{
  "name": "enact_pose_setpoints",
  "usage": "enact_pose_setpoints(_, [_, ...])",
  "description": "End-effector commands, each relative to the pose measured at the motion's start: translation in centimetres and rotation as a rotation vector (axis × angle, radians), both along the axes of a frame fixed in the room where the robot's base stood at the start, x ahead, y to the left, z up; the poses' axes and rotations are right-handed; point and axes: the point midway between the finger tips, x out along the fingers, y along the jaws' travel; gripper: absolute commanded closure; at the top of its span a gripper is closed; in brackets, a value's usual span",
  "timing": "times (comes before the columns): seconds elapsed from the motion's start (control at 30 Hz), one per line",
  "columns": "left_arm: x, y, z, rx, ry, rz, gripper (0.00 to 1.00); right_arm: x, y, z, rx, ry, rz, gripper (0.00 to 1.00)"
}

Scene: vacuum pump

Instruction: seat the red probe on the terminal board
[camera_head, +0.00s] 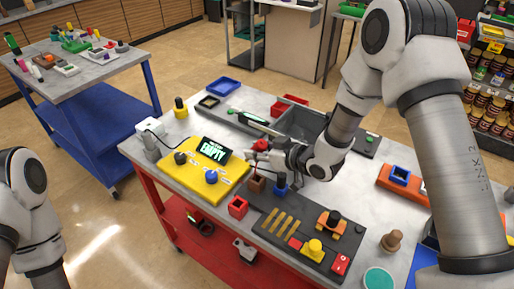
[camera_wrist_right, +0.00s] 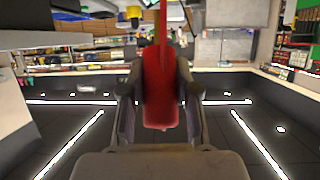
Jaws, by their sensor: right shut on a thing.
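My right gripper (camera_head: 266,157) is shut on the red probe (camera_head: 260,145), held above the table between the yellow panel and the dark boards. In the right wrist view, the red probe (camera_wrist_right: 160,88) stands upright between the two fingers of the gripper (camera_wrist_right: 160,100). A dark board (camera_head: 262,222) with brass strips, a yellow knob and red blocks lies at the front; it may be the terminal board. The yellow panel (camera_head: 180,185) carries a screen (camera_head: 213,150) reading "EMPTY", a black knob and a blue knob (camera_head: 211,177). My left gripper is out of view.
Brown (camera_head: 257,183), blue (camera_head: 281,187) and red (camera_head: 238,207) blocks sit close below the right gripper. A grey bin (camera_head: 300,122) stands behind it. A wooden peg (camera_head: 391,241) is at front right. A second table (camera_head: 95,75) with small items stands at back left.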

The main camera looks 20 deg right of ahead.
Motion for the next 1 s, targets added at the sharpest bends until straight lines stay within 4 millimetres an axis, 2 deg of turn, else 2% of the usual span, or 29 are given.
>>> enact_pose_setpoints(1.0, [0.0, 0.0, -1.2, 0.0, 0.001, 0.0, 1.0, -1.0, -0.8, -1.6, 0.0, 0.0, -0.001, 1.0])
